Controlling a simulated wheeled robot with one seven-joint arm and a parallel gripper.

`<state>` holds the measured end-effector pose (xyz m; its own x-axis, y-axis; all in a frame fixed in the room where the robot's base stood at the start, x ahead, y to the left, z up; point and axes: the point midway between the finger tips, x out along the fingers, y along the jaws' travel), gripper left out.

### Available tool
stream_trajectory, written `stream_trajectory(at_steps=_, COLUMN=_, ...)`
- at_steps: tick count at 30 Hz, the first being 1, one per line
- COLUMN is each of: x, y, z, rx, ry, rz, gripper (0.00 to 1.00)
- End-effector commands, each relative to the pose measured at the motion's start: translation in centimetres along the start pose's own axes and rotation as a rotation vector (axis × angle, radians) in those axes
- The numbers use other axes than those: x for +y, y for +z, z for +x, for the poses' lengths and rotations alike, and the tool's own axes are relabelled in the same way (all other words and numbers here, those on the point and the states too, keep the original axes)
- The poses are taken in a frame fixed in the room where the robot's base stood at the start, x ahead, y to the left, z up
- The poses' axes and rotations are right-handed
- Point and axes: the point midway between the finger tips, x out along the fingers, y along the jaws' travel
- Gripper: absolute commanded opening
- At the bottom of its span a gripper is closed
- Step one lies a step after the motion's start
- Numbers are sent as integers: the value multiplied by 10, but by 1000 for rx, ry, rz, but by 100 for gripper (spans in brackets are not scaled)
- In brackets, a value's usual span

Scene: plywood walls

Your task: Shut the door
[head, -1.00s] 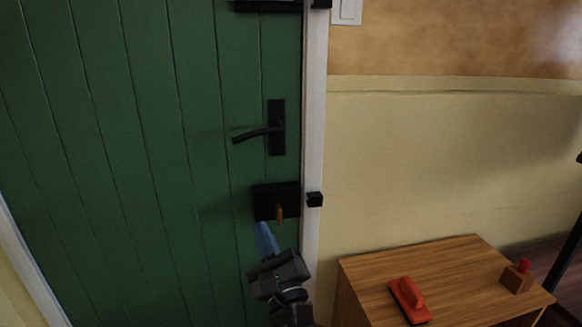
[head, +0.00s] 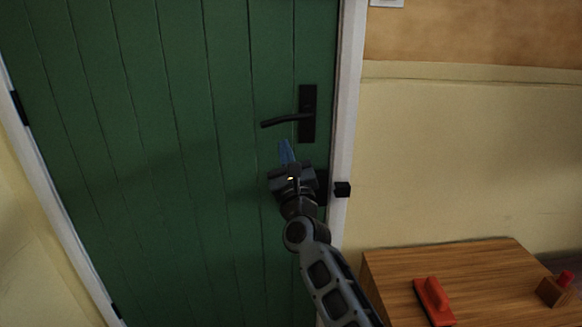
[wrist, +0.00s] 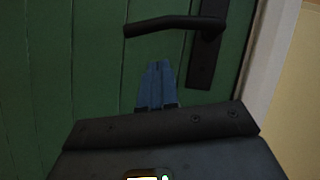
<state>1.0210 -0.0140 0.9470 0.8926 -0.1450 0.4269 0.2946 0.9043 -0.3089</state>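The green plank door (head: 180,140) fills the left and middle of the head view and also shows in the wrist view (wrist: 60,60). It sits against its white frame (head: 349,110), with no clear gap; I cannot tell if it is latched. The black lever handle (head: 287,121) points left from its upright plate (head: 308,113); it also shows in the wrist view (wrist: 160,25). My gripper (head: 286,152) is just below the lever, its blue fingers together and empty, pointing at the door. Whether they touch the door is unclear. My gripper partly hides a black lock box (head: 323,187).
A wooden cabinet (head: 400,275) stands at the lower right, with a red-handled tool (head: 434,300) and a small wooden block with a red top (head: 556,288) on it. A black catch (head: 342,189) juts from the frame. Plain wall lies to the right.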

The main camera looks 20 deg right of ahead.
Motion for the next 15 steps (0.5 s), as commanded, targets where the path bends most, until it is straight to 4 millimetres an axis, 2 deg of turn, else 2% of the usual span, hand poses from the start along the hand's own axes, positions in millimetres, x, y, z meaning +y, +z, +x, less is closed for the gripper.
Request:
stream_trajectory(at_steps=1, x=0, y=12, z=8, rx=-1, ry=3, rz=3, gripper=0)
stream_trajectory(at_steps=4, x=0, y=19, z=15, rx=-2, ry=2, rz=1, gripper=0)
stream_trajectory(at_steps=15, x=0, y=22, z=20, rx=0, ry=1, rz=0, gripper=0)
